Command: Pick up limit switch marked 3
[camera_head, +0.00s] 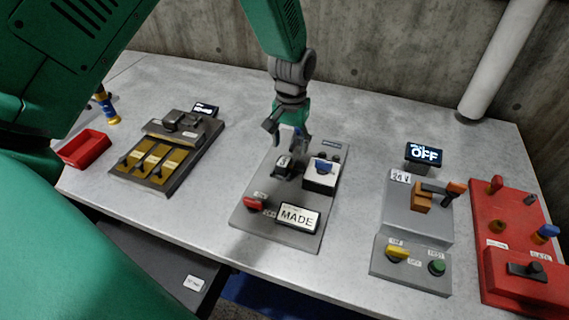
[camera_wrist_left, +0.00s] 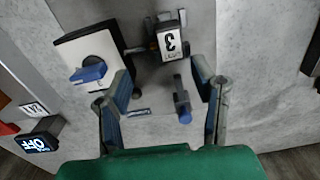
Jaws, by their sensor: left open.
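The limit switch marked 3 (camera_wrist_left: 172,45) is a small dark block with a white label in the left wrist view, just beyond the fingertips. In the head view the switch (camera_head: 283,164) sits on the grey middle panel (camera_head: 262,184), partly hidden by my gripper. My left gripper (camera_head: 292,146) is above the panel, pointing down beside the switch. In the left wrist view the gripper (camera_wrist_left: 162,82) has its two blue-grey fingers spread, with nothing held between them. My right gripper is in neither view.
A white block with a blue knob (camera_head: 322,172) stands close right of the switch. A grey pin with a blue end (camera_wrist_left: 183,106) lies between the fingers in the wrist view.

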